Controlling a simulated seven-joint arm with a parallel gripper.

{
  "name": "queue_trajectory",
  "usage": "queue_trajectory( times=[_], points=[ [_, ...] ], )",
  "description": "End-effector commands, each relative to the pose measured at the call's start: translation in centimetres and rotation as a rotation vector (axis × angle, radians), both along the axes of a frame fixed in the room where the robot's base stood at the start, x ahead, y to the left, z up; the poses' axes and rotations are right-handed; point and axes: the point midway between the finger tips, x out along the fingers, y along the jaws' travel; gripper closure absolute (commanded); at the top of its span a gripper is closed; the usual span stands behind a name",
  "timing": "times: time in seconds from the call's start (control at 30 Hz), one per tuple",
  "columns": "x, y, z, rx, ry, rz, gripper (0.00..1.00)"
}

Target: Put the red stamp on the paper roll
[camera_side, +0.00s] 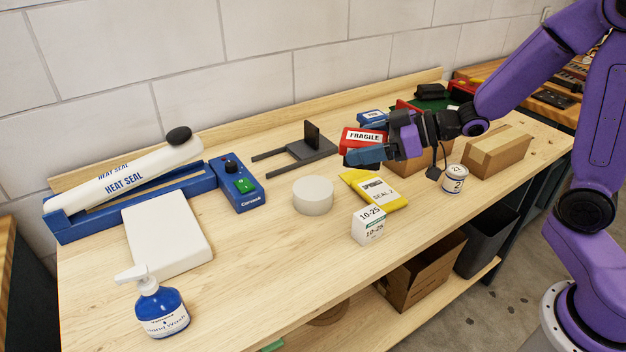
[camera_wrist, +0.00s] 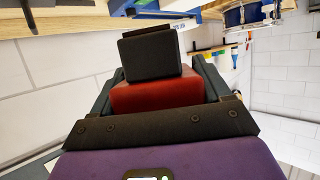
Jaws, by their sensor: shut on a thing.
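The red stamp (camera_side: 362,136), with a white FRAGILE label, is between the fingers of my gripper (camera_side: 366,148) in the side view. The gripper reaches in from the right, lying nearly level, and is shut on the stamp. In the wrist view my gripper (camera_wrist: 158,80) has the red stamp body (camera_wrist: 158,96) between its dark fingers, with a black block beyond it. The paper roll (camera_side: 313,195) is a plain pale cylinder standing on the bench, left of and nearer than the stamp. The stamp and roll are apart. The stamp's underside is partly hidden by the near finger.
A heat sealer (camera_side: 130,190) and white slab (camera_side: 168,233) are left. A small can (camera_side: 453,181) is right.

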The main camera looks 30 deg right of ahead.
Motion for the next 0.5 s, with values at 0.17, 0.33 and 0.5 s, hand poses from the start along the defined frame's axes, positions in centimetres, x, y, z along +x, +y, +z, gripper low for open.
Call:
queue_trajectory(
  times=[0.17,0.33,0.5],
  points=[
    [2.7,0.7,-1.3,0.000,0.001,0.000,0.61],
    [5.5,1.5,-2.6,0.000,0.000,0.000,0.61],
    [8.3,2.2,-4.2,0.000,0.001,0.001,0.61]
  ],
)
